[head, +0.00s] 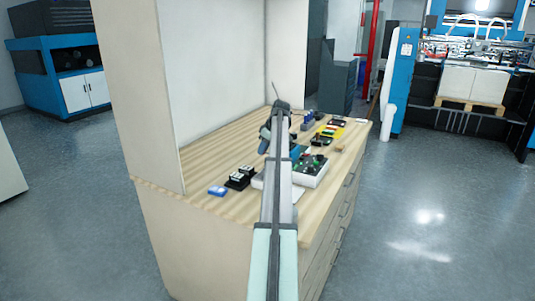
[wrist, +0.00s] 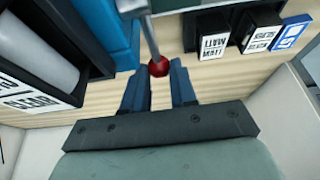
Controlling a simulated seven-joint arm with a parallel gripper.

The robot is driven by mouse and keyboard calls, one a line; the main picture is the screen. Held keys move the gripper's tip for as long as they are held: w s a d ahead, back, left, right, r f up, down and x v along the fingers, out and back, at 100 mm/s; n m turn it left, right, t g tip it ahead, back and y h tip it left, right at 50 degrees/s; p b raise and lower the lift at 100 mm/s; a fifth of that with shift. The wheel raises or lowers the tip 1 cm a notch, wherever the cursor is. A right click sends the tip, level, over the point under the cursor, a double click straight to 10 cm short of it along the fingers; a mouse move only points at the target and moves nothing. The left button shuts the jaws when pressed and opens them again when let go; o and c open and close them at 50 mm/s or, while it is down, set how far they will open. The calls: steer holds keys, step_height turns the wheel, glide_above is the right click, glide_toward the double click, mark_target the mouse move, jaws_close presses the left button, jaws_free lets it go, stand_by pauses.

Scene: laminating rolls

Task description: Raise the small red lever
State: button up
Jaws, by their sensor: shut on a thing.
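The small red lever shows in the wrist view as a grey metal rod ending in a round red knob (wrist: 158,67). My gripper (wrist: 158,78) has its two blue fingers on either side of the knob, shut on it at the fingertips. The rod runs up from the knob to the top edge of the wrist view, past a blue housing (wrist: 112,40). In the head view my own arm covers much of the bench's middle, and I cannot make out the lever or the fingertips there.
A grey roll (wrist: 35,50) and a labelled black box (wrist: 35,95) are close on the left in the wrist view.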

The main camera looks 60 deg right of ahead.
steer(key=shift+r, duration=2.15)
steer(key=o, duration=0.6)
steer(key=shift+r, duration=0.15)
step_height(320, 180, up, 6)
steer(key=shift+f, duration=0.15)
